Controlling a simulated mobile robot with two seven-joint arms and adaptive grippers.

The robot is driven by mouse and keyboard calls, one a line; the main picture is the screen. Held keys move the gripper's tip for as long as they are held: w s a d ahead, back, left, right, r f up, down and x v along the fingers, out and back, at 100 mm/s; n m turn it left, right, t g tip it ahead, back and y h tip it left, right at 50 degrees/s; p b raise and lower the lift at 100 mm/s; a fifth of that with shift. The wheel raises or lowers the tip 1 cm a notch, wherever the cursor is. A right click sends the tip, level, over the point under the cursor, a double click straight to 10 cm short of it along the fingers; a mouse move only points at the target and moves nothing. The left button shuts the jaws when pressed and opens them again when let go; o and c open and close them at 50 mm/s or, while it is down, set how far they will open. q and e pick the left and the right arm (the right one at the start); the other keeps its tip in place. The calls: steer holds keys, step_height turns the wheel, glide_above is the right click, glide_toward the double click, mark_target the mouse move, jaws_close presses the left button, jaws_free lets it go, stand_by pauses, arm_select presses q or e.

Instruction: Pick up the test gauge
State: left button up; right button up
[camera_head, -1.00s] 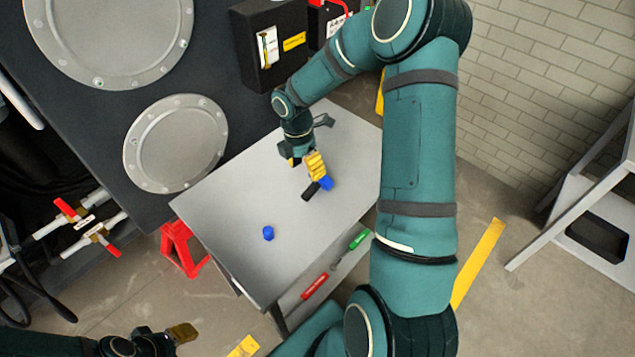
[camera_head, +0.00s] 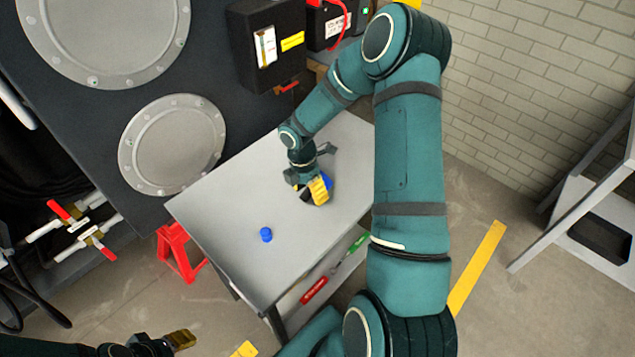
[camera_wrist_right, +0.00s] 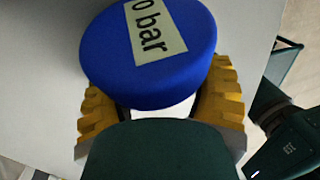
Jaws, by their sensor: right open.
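The test gauge (camera_head: 328,182), blue with a black part, lies on the grey table and is partly hidden by my right gripper (camera_head: 312,190). In the right wrist view the blue round gauge (camera_wrist_right: 150,50) shows a pale label reading "0 bar". The yellow fingers of my right gripper are open, one on each side of the gauge. I cannot tell whether they touch it. My left gripper (camera_head: 180,340) is at the lower left, away from the table, only partly in view; its opening cannot be made out.
A small blue cap (camera_head: 266,234) stands on the grey table (camera_head: 225,205). Red-handled and green-handled tools (camera_head: 314,290) lie on a lower shelf. A red stand (camera_head: 178,252) is left of the table. The dark chassis wall with round plates (camera_head: 172,145) rises behind.

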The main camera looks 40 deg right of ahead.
jaws_close()
